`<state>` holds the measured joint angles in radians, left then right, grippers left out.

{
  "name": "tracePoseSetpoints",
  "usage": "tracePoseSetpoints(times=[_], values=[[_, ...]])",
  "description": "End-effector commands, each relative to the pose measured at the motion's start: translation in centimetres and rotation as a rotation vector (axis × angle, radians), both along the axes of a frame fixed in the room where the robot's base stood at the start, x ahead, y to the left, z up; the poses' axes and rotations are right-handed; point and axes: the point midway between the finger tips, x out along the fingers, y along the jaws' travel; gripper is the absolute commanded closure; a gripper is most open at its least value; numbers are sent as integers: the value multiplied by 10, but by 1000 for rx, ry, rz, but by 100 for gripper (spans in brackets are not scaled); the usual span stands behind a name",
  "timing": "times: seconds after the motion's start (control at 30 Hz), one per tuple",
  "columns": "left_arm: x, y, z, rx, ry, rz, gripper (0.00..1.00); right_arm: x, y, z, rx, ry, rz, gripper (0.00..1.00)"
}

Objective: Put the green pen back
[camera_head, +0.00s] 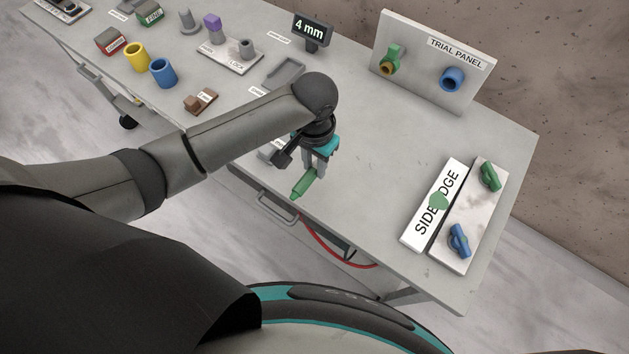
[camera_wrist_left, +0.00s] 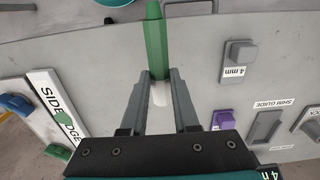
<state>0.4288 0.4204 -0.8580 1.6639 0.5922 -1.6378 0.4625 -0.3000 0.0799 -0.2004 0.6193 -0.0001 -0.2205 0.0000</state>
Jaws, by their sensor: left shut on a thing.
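The green pen (camera_head: 303,184) is held in my left gripper (camera_head: 311,170) near the front edge of the slab table. In the head view it hangs tilted below the fingers. In the left wrist view the green pen (camera_wrist_left: 155,42) sticks out beyond the fingertips of my left gripper (camera_wrist_left: 159,82). A white part of it shows between the fingers. The left gripper is shut on it. I cannot make out an empty place for the pen; part of the table is hidden behind my left arm. My right gripper is not in view.
A trial panel (camera_head: 434,62) stands at the back. A SIDE EDGE label (camera_head: 425,220) and a slab with green and blue knobs (camera_head: 446,248) lie at the right. Blue (camera_head: 163,73) and yellow (camera_head: 136,57) cups stand left. The table's middle right is clear.

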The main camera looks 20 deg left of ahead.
Motion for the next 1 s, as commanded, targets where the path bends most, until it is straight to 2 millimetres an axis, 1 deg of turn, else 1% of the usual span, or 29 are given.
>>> tracePoseSetpoints(times=[0.03, 0.1, 0.2, 0.33, 0.53, 0.63, 0.97, 1.0], values=[[-1, 0, -15, 1, 4, 1, 100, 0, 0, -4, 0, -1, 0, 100], [0, 0, -27, 1, 2, 2, 100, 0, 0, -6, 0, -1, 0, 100], [0, 0, -39, 0, 0, 1, 100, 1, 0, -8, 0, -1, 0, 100], [0, -1, -48, -1, 0, 0, 100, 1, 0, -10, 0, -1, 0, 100], [0, 0, -75, -1, 1, 2, 100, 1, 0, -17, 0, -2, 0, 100], [0, -1, -81, -2, -2, 1, 100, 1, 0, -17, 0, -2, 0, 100], [0, -1, -83, -1, -1, 1, 100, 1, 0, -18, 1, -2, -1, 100], [0, 0, -83, -1, -1, 1, 69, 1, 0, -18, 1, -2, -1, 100]])
